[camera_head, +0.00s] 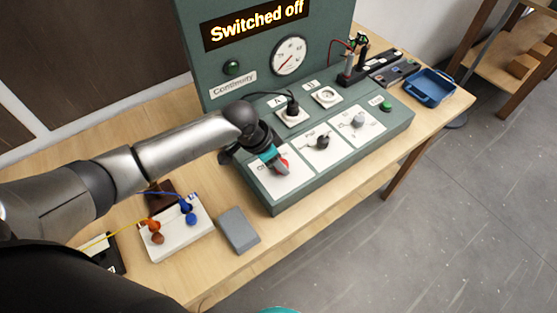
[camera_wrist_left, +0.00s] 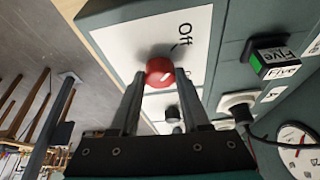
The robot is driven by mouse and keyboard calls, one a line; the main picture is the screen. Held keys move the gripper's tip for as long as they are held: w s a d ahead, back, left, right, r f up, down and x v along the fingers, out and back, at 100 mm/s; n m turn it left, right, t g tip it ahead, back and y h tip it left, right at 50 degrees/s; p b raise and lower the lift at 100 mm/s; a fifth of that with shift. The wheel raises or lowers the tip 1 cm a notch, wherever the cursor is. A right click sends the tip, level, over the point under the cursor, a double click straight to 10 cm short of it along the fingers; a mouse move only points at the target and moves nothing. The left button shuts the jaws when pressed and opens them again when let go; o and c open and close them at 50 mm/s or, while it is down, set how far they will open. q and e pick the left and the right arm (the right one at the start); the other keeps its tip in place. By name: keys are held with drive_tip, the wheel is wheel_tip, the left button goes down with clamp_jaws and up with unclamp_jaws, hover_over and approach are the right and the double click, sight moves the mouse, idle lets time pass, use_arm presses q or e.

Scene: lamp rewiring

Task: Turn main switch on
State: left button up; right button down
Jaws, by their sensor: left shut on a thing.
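The main switch is a red rotary knob (camera_wrist_left: 159,71) on a white plate marked "Off" (camera_wrist_left: 184,30). In the head view the red knob (camera_head: 282,164) sits on the left plate of the green console (camera_head: 262,194), partly covered by my gripper. My left gripper (camera_head: 278,164) reaches down onto it. In the left wrist view my left gripper (camera_wrist_left: 158,80) has its two fingers on either side of the red knob, shut on it. The display (camera_head: 256,22) reads "Switched off". My right gripper does not show.
Two more plates with a black knob (camera_head: 323,142) and a grey knob (camera_head: 358,120) lie to the right. A terminal block (camera_head: 178,238) with wires and a grey block (camera_head: 238,230) lie in front. A blue tray (camera_head: 431,87) stands at the right.

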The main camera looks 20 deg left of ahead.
use_arm(q)
clamp_jaws()
drive_tip(key=shift+m, duration=0.4)
drive_tip(key=m, duration=0.1)
drive_tip(key=m+g, duration=0.1)
drive_tip(key=shift+w+a+m+h+b, duration=0.1)
drive_tip(key=shift+w+m+h+b, duration=0.05)
drive_tip(key=shift+m+h+b, duration=0.2)
drive_tip(key=m+b, duration=0.1)
drive_tip(key=m+g+b, duration=0.1)
drive_tip(key=m, duration=0.1)
drive_tip(key=shift+w+f+m+g+h, duration=0.1)
drive_tip(key=shift+w+m+g+h, duration=0.05)
drive_tip(key=shift+m+g+h, duration=0.15)
drive_tip(key=m+b, duration=0.1)
drive_tip(key=m, duration=0.1)
drive_tip(key=m+g+b, duration=0.1)
drive_tip(key=m+b, duration=0.1)
drive_tip(key=m+g+b, duration=0.1)
drive_tip(key=m, duration=0.1)
drive_tip(key=shift+w+m+b, duration=0.25)
drive_tip(key=shift+b, duration=0.1)
drive_tip(key=shift+w+m+g+y+b, duration=0.1)
drive_tip(key=shift+m+g+y+b, duration=0.3)
drive_tip(key=shift+m+b, duration=0.5)
drive_tip(key=shift+m+g+y+b, duration=0.25)
drive_tip(key=shift+m+g+b, duration=0.25)
drive_tip(key=shift+m, duration=0.8)
